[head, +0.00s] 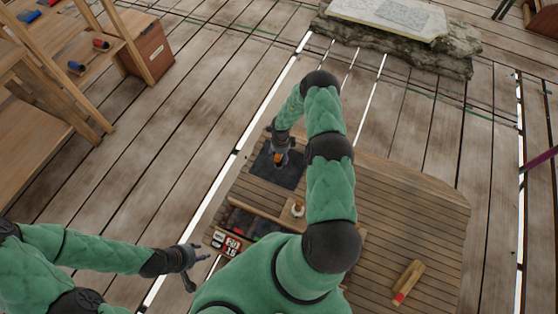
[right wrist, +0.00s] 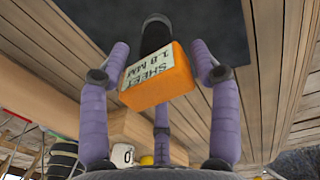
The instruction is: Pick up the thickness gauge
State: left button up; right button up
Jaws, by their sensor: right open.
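The thickness gauge (right wrist: 160,80) is an orange block with a pale label reading "SHEET 1.8 MM" and a black cylindrical part at its far end. In the head view a small orange patch of the gauge (head: 278,158) shows on a dark mat (head: 286,179), mostly covered by my right gripper. My right gripper (right wrist: 165,75) is open, with its purple fingers on both sides of the gauge and one below it. Gaps show between the side fingers and the orange block. My left gripper (head: 200,272) is open and empty, left of the table.
The slatted wooden table (head: 400,220) has free room to the right. A wooden block with a red patch (head: 408,282) lies there. A small pale item (head: 297,208) and a tray with number cards (head: 232,245) are nearer. Wooden shelves (head: 50,90) stand at left.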

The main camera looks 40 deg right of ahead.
notch_tip(320, 180, down, 4)
jog(key=shift+a+r+b, duration=0.1)
jog(key=shift+b, duration=0.6)
jog(key=shift+c, duration=0.3)
grip_shut()
jog(key=shift+r, duration=0.1)
